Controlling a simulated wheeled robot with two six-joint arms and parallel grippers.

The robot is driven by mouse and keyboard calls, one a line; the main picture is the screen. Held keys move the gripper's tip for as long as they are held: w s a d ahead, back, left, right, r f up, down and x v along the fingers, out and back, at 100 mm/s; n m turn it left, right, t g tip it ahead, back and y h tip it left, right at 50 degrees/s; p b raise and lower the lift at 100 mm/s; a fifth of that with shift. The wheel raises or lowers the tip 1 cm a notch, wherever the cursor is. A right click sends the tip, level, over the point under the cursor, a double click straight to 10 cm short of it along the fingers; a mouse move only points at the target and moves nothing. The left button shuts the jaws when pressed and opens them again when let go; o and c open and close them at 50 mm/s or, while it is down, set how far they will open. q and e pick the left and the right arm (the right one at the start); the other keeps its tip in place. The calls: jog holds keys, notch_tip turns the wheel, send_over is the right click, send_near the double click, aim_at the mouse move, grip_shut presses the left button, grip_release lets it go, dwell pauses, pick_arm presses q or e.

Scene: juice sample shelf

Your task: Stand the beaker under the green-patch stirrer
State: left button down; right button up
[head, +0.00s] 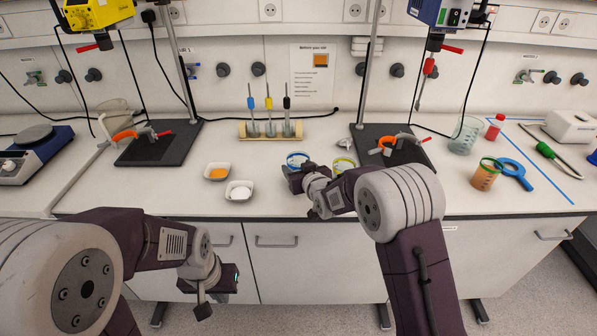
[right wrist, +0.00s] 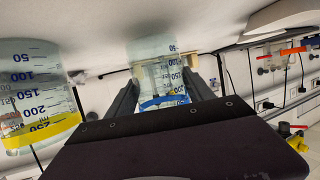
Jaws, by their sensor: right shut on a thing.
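My right gripper (head: 297,172) is shut on a glass beaker with a blue band (head: 297,159). In the right wrist view this beaker (right wrist: 155,62) sits between the two fingers, its blue band near the palm. A second beaker with a yellow band (head: 344,163) stands just right of it and is partly hidden by my right arm. The stirrer at the upper right (head: 440,14) is blue and white with a green patch, on a rod above a dark base plate (head: 412,155). My left gripper (head: 212,292) hangs in front of the bench, empty; its opening is unclear.
A yellow stirrer (head: 97,14) hangs at upper left over another dark base (head: 155,150). Two white dishes (head: 217,171) lie left of the held beaker. Clamps sit over both bases.

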jog(key=shift+w+f, duration=0.15)
jog(key=shift+f, duration=0.5)
jog(key=shift+r, duration=0.1)
jog(key=o, duration=1.7)
jog(key=shift+f, duration=0.25)
